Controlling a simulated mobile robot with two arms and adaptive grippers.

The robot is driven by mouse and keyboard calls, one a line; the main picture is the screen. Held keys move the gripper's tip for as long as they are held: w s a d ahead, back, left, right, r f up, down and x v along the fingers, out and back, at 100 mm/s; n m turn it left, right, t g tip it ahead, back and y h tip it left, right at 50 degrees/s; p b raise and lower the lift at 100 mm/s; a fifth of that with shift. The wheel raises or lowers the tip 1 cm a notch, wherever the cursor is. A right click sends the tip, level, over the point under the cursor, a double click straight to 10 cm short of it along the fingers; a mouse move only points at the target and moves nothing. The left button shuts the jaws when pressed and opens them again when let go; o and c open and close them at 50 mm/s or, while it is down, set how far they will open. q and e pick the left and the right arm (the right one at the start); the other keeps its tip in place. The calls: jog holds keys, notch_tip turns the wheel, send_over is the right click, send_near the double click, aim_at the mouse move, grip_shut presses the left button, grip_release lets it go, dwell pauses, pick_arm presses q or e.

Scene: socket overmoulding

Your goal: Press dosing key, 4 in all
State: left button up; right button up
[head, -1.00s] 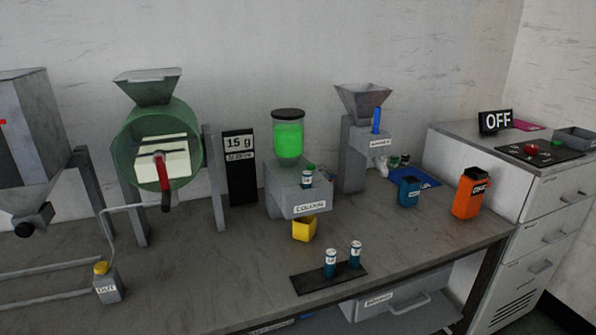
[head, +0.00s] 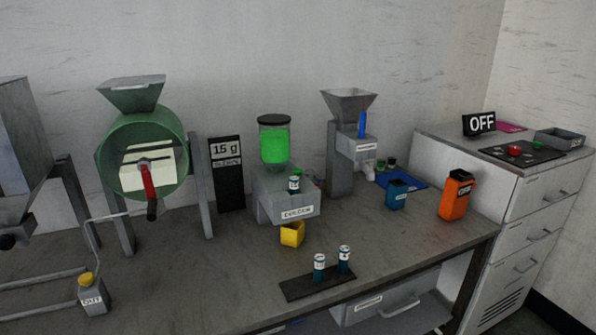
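The colour doser (head: 285,210) stands on the bench mid-view, a grey box labelled COLOUR under a jar of green material (head: 274,142) with a dark lid. Neither of my grippers is in view.
Two canisters (head: 319,268) stand on a dark strip (head: 300,288) near the front edge. A green drum (head: 145,155) with a red handle stands left. A hopper machine (head: 345,150), blue cup (head: 396,196) and orange container (head: 455,197) stand right. An OFF sign (head: 479,123) tops the cabinet.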

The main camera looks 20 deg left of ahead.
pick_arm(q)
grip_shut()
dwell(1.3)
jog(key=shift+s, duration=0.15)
